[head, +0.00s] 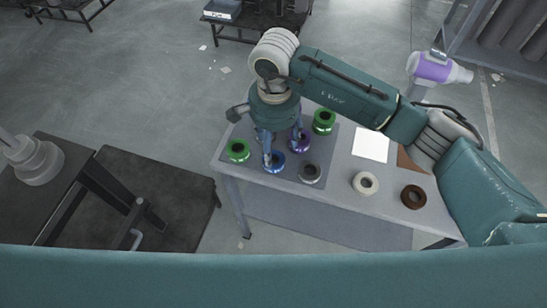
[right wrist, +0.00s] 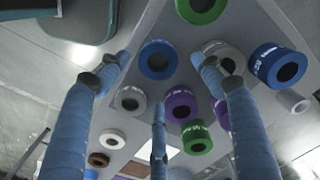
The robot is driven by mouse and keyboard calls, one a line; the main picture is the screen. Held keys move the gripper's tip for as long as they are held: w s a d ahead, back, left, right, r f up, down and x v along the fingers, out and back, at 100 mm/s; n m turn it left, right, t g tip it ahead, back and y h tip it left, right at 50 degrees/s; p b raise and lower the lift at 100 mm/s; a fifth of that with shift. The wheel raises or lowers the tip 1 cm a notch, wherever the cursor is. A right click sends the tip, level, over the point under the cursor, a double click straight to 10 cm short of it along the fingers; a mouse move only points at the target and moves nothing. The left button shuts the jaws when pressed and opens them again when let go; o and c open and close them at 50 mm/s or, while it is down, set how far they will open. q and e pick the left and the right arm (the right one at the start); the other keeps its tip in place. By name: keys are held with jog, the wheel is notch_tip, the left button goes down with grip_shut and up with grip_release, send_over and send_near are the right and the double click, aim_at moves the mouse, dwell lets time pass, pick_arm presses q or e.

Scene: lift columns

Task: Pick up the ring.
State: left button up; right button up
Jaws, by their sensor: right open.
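Several thick rings stand on a grey table (head: 335,195). In the head view there are a blue ring (head: 278,167), a purple ring (head: 304,147), a grey ring (head: 310,180), a green ring (head: 237,158) at the left and another green ring (head: 323,129) behind. My right gripper (head: 283,150) points down over the blue and purple rings, open and empty. In the right wrist view its fingers (right wrist: 160,85) are spread, with a blue ring (right wrist: 158,46) and the purple ring (right wrist: 183,95) between or behind them. I cannot tell whether any finger touches a ring.
A cream ring (head: 365,190), a brown ring (head: 413,204) and a white sheet (head: 371,145) lie on the table's right part. A white and purple device (head: 434,68) stands behind. A dark platform (head: 160,195) is on the floor at left.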

aim_at(273, 163)
jog(key=f, duration=0.1)
jog(key=f+p, duration=0.1)
jog(key=f, duration=0.1)
jog(key=f+p, duration=0.1)
jog(key=shift+s+a+f, duration=0.15)
jog(key=shift+s+f, duration=0.05)
jog(key=shift+s, duration=0.05)
jog(key=shift+f, duration=0.4)
jog(key=shift+c, duration=0.5)
jog(key=shift+w, duration=0.1)
jog(key=c, duration=1.2)
